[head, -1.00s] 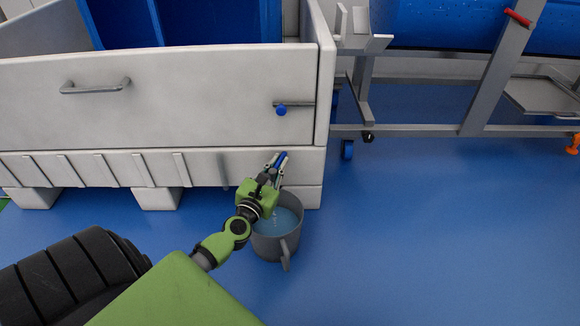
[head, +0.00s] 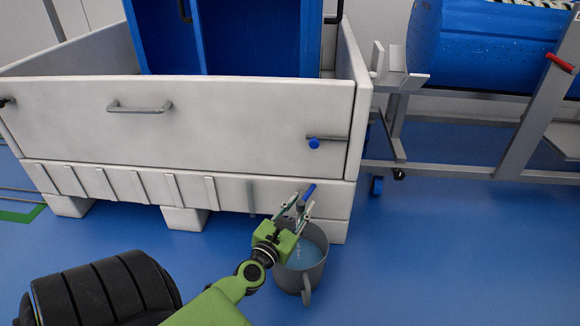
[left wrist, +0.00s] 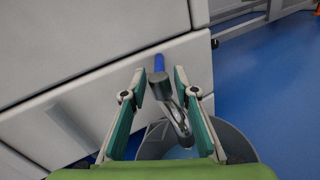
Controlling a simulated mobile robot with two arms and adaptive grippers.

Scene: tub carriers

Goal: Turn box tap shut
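The box tap has a blue lever (head: 309,192) and a grey metal body, low on the front of the white box (head: 230,135) near its right corner. In the left wrist view the blue lever (left wrist: 159,63) points away from me above the metal spout (left wrist: 170,108). My left gripper (head: 297,205) is at the tap. In the left wrist view its two green-padded fingers (left wrist: 158,88) are apart, one on each side of the tap body. Contact cannot be told. My right gripper is not in view.
A grey bucket (head: 318,268) with water stands on the floor under the tap. A latch with a blue knob (head: 314,143) is higher on the box. A steel frame (head: 450,174) with a blue drum stands at the right. Blue floor at the lower right is clear.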

